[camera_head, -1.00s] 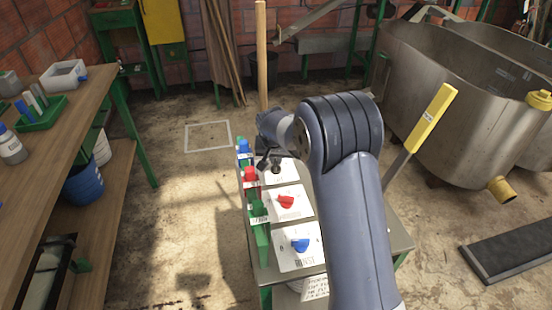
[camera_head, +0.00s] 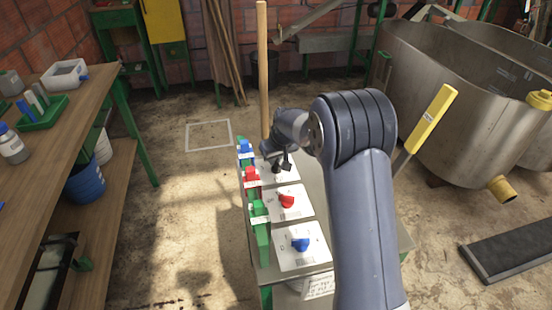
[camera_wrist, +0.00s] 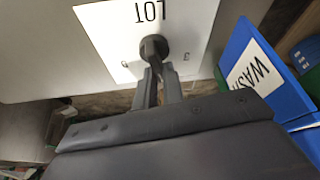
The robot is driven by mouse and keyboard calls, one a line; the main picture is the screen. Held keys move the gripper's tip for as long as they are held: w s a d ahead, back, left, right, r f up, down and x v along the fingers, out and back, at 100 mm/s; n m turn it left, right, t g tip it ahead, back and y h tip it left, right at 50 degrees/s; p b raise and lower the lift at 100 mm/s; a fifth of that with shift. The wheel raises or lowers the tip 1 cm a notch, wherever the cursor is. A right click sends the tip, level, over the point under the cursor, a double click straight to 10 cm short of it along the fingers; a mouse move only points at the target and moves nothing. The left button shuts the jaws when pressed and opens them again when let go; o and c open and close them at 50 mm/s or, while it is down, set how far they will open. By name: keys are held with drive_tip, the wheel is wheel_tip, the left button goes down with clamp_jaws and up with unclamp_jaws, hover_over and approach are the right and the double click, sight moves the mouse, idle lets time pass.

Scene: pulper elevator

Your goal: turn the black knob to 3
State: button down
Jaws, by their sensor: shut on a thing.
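The black knob (camera_wrist: 154,46) sits on a white plate (camera_wrist: 100,25) marked "LOT", which appears upside down in the wrist view. Small marks flank the knob, too small to read surely. My gripper (camera_wrist: 157,72) is shut on the black knob, with its two dark fingers meeting at it. In the head view my gripper (camera_head: 282,164) is over the farthest plate on the stand, and it largely hides the knob there. I cannot tell which number the knob points to.
A red knob (camera_head: 287,201) and a blue knob (camera_head: 300,244) sit on nearer plates. Blue (camera_head: 245,152), red (camera_head: 251,179) and green (camera_head: 259,220) upright pieces line the left edge. A wooden pole (camera_head: 262,70) stands behind; a yellow-ended lever (camera_head: 439,117) rises at right.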

drive_tip(key=n+b, duration=0.1)
drive_tip(key=n, duration=0.1)
drive_tip(key=n+g+y+b, duration=0.1)
drive_tip(key=n, duration=0.1)
drive_tip(key=shift+a+f+n+y, duration=0.1)
drive_tip(key=shift+f+n+y, duration=0.05)
drive_tip(key=shift+n+y, duration=0.15)
drive_tip(key=n+g, duration=0.1)
drive_tip(key=n, duration=0.1)
drive_tip(key=n+y+b, duration=0.1)
drive_tip(key=n, duration=0.1)
drive_tip(key=shift+s+a+n+g, duration=0.1)
drive_tip(key=shift+s+n+g, duration=0.1)
drive_tip(key=shift+n+g, duration=0.2)
drive_tip(key=c, duration=1.5)
unclamp_jaws()
drive_tip(key=p+v, duration=0.1)
drive_tip(key=v, duration=1)
